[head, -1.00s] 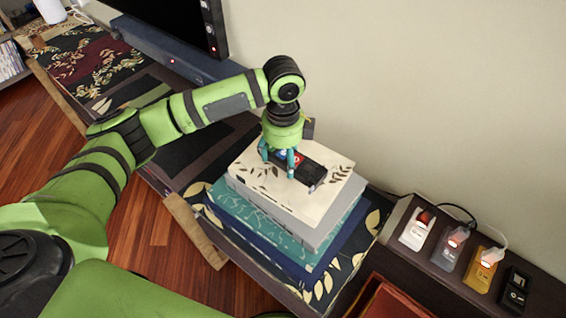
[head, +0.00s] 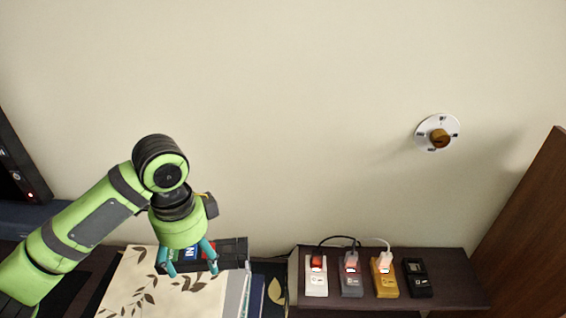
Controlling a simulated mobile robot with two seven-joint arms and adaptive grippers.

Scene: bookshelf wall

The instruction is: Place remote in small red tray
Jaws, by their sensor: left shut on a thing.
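My left gripper (head: 192,271) points down over the back right part of a stack of books. It is shut on a black oblong thing (head: 234,252), which looks like the remote. The small red tray is not in this view. My right gripper is not in view.
The top book (head: 130,285) is cream with a leaf pattern. A dark low shelf (head: 450,270) to the right holds several switch-like devices, white (head: 316,284), grey (head: 351,286), yellow (head: 385,285) and black (head: 417,288), some with cables. A round dial (head: 437,133) is on the wall. A brown panel (head: 530,240) stands at right.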

